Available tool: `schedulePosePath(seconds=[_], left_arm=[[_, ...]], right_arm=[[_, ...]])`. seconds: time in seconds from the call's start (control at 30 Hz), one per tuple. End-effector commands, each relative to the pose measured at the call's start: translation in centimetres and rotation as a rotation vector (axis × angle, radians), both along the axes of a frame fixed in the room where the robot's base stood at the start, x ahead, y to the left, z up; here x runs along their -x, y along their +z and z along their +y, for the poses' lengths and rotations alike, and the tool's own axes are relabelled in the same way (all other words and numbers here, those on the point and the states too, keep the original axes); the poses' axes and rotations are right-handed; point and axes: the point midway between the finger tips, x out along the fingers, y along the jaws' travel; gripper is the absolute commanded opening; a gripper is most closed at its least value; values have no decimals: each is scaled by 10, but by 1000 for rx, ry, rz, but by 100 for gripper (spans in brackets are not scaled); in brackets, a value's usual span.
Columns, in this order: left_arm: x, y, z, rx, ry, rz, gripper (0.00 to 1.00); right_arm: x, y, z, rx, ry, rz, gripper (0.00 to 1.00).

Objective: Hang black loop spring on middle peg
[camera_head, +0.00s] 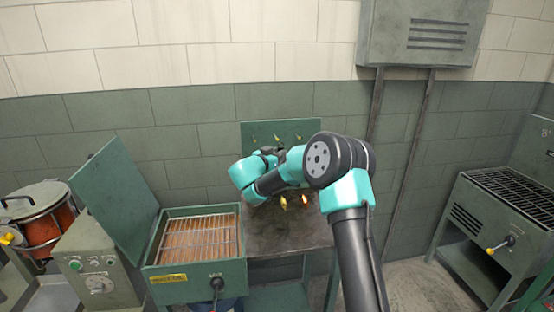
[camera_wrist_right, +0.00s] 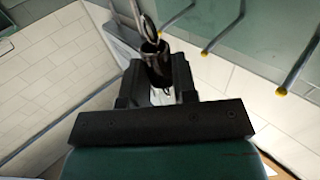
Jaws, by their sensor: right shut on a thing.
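My right gripper (camera_wrist_right: 160,72) is shut on the black loop spring (camera_wrist_right: 153,48), whose thin metal loop sticks out beyond the fingertips. In the wrist view, three pegs with yellow tips come off the green board (camera_wrist_right: 215,15). The middle peg (camera_wrist_right: 208,50) is to the right of the spring. The loop is closest in the picture to the leftmost peg (camera_wrist_right: 164,33), and no peg is seen through it. In the head view, my right gripper (camera_head: 268,151) is in front of the pegboard (camera_head: 312,129), and the spring is too small to make out. My left gripper is not in view.
Two brass-coloured pieces (camera_head: 294,201) are on the dark table (camera_head: 270,238) below my arm. An open green box with a wire rack (camera_head: 200,240) stands left of it. A green grill-topped unit (camera_head: 500,215) stands at the right.

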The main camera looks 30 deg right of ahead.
Motion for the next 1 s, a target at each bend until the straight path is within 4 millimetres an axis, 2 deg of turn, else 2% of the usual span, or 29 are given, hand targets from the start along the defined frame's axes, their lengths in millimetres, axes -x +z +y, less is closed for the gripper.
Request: schedulePosePath(seconds=[0.37,1.0], left_arm=[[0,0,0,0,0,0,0],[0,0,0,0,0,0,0]], right_arm=[[-4,0,-1,-1,0,0,2],[-31,-4,-11,-2,0,1,2]])
